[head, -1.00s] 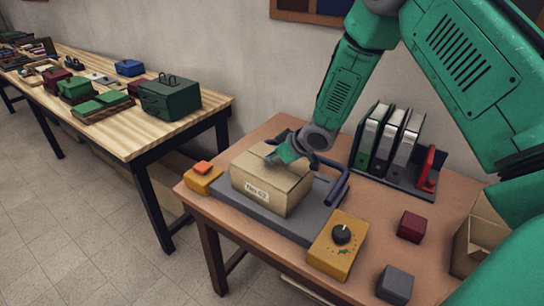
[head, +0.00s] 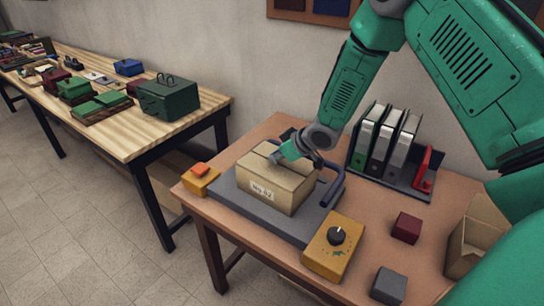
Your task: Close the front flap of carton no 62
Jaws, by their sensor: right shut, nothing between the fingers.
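Carton no 62 (head: 268,192) is a tan cardboard box with a white label on its front, standing on a grey platform (head: 260,222) on the brown table. Its top looks mostly covered by flaps; I cannot tell how each flap lies. My right gripper (head: 276,157) is shut and empty, at the carton's top toward the back. Whether it touches the cardboard is unclear. The gripper hides part of the carton's top. My left gripper is not in view.
A yellow box with a black knob (head: 333,246) and a yellow box with an orange button (head: 201,179) flank the platform. Binders (head: 385,142), red and grey blocks (head: 406,228), and an open carton (head: 474,240) occupy the right.

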